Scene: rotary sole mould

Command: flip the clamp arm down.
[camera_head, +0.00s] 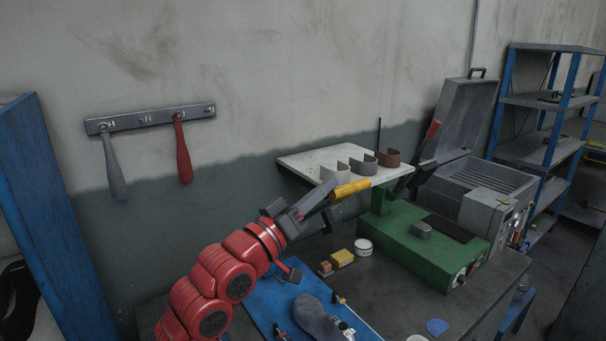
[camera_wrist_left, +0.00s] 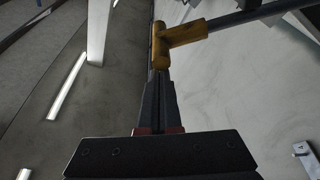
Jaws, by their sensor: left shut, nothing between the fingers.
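The clamp arm is a dark bar with a yellow handle (camera_head: 351,189) at its left end, standing out to the left above the green machine (camera_head: 415,240). The wrist view shows the yellow handle (camera_wrist_left: 180,38) as a T shape, with the dark bar (camera_wrist_left: 245,17) running to the upper right. My left gripper (camera_head: 331,187) is shut and empty, with its fingertips right at the handle's left end. In the wrist view the fingertips (camera_wrist_left: 159,75) overlap the handle's lower end; I cannot tell whether they touch. My right gripper is out of view.
A white shelf (camera_head: 305,163) with curved pieces is close behind the handle. A red-tipped lever (camera_head: 433,129) rises from the machine. Below lie a blue mat (camera_head: 262,300) with a dark sole-shaped piece (camera_head: 316,318), a yellow block (camera_head: 342,258) and a white tub (camera_head: 364,247).

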